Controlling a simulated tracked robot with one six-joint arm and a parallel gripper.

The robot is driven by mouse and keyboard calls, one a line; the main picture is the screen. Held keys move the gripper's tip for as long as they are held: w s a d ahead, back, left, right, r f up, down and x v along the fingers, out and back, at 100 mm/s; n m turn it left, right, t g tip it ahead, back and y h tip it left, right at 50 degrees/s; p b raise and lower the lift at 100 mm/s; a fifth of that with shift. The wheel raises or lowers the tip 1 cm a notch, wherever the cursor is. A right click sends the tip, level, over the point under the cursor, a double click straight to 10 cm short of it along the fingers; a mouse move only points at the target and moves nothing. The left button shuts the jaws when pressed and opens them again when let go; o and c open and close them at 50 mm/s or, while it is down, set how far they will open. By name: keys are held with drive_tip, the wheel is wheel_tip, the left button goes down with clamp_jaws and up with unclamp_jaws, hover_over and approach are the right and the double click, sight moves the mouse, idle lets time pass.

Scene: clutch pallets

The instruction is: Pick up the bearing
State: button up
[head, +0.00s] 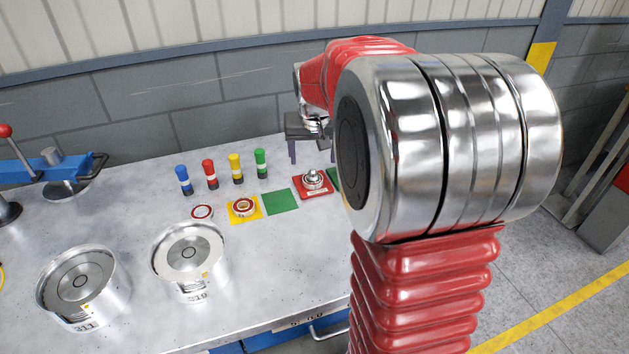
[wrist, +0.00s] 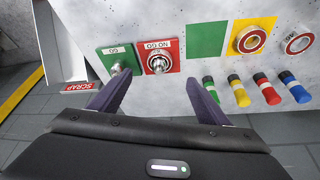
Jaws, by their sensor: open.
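A ring-shaped part with a red band, which looks like the bearing (head: 244,207), lies flat on a yellow square (head: 233,218) on the grey bench. The bearing also shows in the wrist view (wrist: 251,40), at the upper right. A similar red and white ring (head: 202,212) with a label lies beside it on the bare bench. My gripper (head: 307,155) is open and empty, above the far side of the bench, to the right of the bearing. In the wrist view my gripper (wrist: 160,78) has its fingers apart below the red NO GO plate (wrist: 144,63), with nothing between them.
A metal piece (wrist: 159,62) stands on the NO GO plate; a green GO plate (wrist: 108,51) is beside it. An empty green square (head: 281,202) lies between bearing and red plate. Several coloured cylinders (head: 236,169) stand behind. Two metal cups (head: 191,262) stand nearer.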

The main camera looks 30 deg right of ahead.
sight(313, 175)
drive_tip(key=x, duration=0.6)
drive_tip(key=shift+f, duration=0.35)
drive_tip(key=shift+x, duration=2.6)
drive_tip(key=shift+d, duration=0.1)
drive_tip(key=shift+c, duration=0.7)
drive_tip(key=c, duration=1.3)
drive_tip(key=shift+o, duration=0.2)
drive_tip(key=shift+r, duration=0.15)
wheel_tip(313, 175, up, 10)
drive_tip(key=shift+f, duration=0.1)
